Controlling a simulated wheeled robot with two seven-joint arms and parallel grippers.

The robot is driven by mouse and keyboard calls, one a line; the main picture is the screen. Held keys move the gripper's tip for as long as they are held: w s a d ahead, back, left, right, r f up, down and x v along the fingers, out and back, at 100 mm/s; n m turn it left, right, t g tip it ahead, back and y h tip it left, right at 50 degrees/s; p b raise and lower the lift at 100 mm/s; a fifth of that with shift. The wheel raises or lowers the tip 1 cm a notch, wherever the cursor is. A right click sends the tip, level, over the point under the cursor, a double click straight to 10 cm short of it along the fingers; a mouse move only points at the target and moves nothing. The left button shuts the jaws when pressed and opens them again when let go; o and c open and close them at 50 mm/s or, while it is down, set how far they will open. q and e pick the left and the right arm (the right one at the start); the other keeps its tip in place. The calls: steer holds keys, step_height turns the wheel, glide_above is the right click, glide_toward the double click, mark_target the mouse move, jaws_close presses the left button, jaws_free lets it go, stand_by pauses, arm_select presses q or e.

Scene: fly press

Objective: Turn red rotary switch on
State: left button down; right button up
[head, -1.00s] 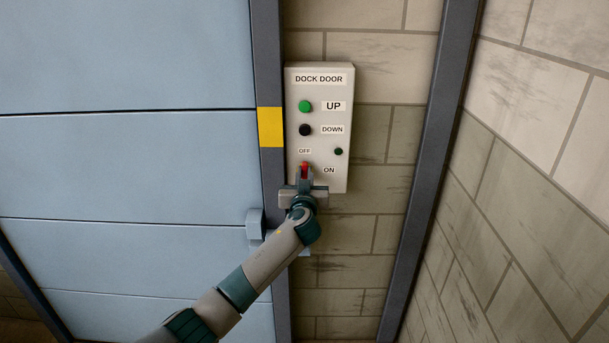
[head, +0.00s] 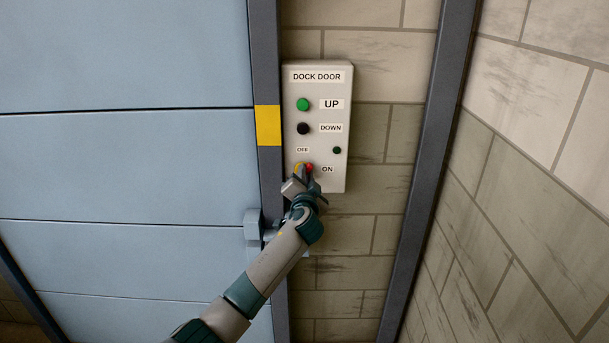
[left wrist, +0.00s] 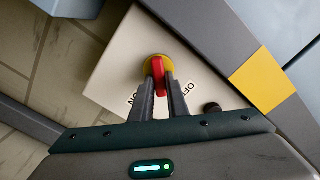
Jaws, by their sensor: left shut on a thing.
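The red rotary switch (head: 310,168) sits on a yellow disc low on the pale dock door panel (head: 338,82), between the OFF label above and the ON label to its right. In the left wrist view the red handle (left wrist: 158,74) stands between the two fingers of my left gripper (left wrist: 160,82), which is shut on it. In the head view my left gripper (head: 304,180) is tilted and covers part of the switch. The handle's visible end is on the side of the ON label. My right gripper is not in view.
Above the switch are a green UP button (head: 303,104), a black DOWN button (head: 303,128) and a small dark green lamp (head: 337,150). The blue sectional door (head: 130,165) and its grey frame lie left. A block wall (head: 375,230) is right.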

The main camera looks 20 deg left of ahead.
arm_select(q)
steer(key=m, duration=0.3)
steer(key=m+p, duration=0.1)
steer(key=m, duration=0.2)
steer(key=f+m+p, duration=0.1)
steer(key=m, duration=0.2)
steer(key=shift+d, duration=0.2)
steer(key=shift+f+m, duration=0.1)
steer(key=shift+m, duration=0.2)
steer(key=c, duration=1.7)
jaws_free()
steer(key=shift+s, duration=0.1)
steer(key=b+v, duration=0.4)
steer(key=v, duration=1.3)
steer(key=shift+d, duration=0.1)
